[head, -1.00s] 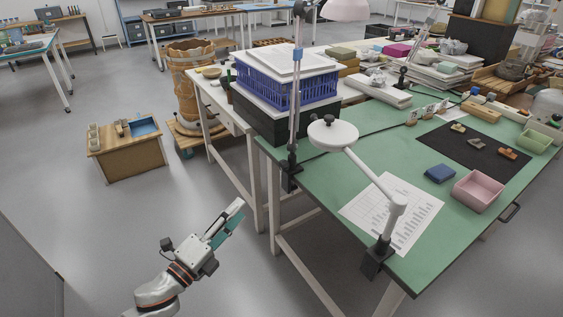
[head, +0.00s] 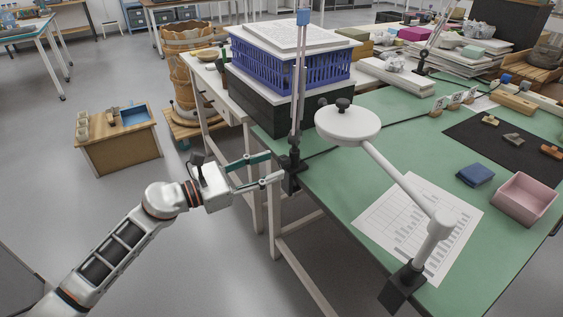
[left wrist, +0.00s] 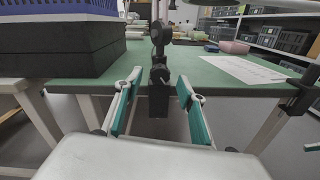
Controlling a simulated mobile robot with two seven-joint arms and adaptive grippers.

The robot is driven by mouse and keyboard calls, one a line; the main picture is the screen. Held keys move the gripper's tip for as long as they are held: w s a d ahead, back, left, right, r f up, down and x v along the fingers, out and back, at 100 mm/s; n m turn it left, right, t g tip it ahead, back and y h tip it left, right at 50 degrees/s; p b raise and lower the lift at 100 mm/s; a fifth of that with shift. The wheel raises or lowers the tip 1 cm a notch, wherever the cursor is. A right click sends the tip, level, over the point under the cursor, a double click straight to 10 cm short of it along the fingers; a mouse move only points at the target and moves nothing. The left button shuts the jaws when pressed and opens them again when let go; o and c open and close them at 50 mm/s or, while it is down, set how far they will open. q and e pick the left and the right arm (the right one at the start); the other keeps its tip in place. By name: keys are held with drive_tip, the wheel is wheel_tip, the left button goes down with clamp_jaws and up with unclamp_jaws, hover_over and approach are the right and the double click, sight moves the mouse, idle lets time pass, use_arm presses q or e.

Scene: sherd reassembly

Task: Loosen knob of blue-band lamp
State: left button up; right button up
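The blue-band lamp (head: 297,95) stands at the left edge of the green table, with a blue band (head: 303,17) high on its thin grey pole. Its black clamp (head: 289,173) grips the table edge. In the left wrist view the clamp (left wrist: 158,103) is straight ahead, with a dark round knob-like part (left wrist: 159,73) above it. My left gripper (head: 273,167) is open, its teal-padded fingers pointing at the clamp. In the left wrist view the fingers (left wrist: 160,88) lie either side of the clamp in the picture; I cannot tell whether they touch it.
A white round-headed lamp (head: 347,123) is clamped at the table's near corner. A blue crate (head: 270,62) on a black block (head: 262,108) stands just behind the blue-band lamp. A printed sheet (head: 395,215) lies on the green table (head: 330,190). Open floor lies left of the table.

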sight(280, 163)
use_arm(q)
drive_tip(key=x, duration=0.3)
drive_tip(key=shift+w+d+f, duration=0.1)
drive_tip(key=shift+d, duration=0.1)
drive_tip(key=shift+w+d, duration=0.2)
drive_tip(key=shift+d, duration=0.1)
